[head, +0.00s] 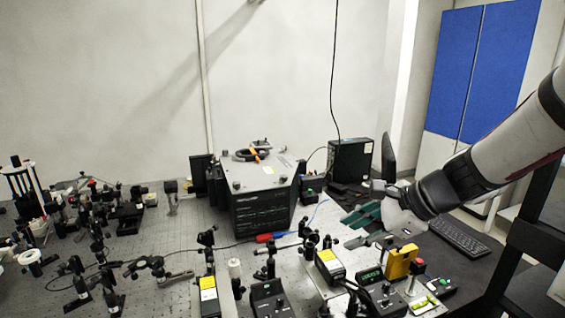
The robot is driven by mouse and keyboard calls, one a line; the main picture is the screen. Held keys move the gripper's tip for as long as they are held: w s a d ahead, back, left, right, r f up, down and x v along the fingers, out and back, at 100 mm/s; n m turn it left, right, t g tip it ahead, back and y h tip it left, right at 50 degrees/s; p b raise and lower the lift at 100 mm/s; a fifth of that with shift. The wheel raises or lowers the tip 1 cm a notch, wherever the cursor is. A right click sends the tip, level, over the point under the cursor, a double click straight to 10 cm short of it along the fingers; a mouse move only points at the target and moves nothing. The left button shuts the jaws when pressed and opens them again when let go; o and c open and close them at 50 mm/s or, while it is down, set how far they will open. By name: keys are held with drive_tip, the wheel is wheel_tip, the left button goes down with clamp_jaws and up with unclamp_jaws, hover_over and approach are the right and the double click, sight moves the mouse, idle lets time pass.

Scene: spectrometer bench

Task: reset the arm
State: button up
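My arm (510,140) reaches in from the right edge of the head view and slants down to the left. My gripper (352,227), with dark green fingers, points left and down in front of the optical table (180,235) and its equipment. The fingers are small and seen from the side, so their gap is unclear. I see no object held between them.
A large dark instrument with a white top (262,180) stands at the back middle. A black box (350,160), a monitor (388,158) and a keyboard (459,237) are near my arm. Optical mounts crowd the left, and a yellow block (401,263) stands below my gripper.

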drive_tip(key=s+d+r+n+h, duration=0.1)
drive_tip(key=s+r+n+h, duration=0.2)
drive_tip(key=s+n, duration=0.6)
drive_tip(key=s+d+r+n+h, duration=0.2)
drive_tip(key=s+r+n+h, duration=0.1)
drive_tip(key=s+n, duration=0.7)
drive_tip(key=s, duration=0.3)
drive_tip(key=shift+r+h, duration=0.25)
drive_tip(key=shift+h, duration=0.05)
drive_tip(key=shift+d, duration=0.1)
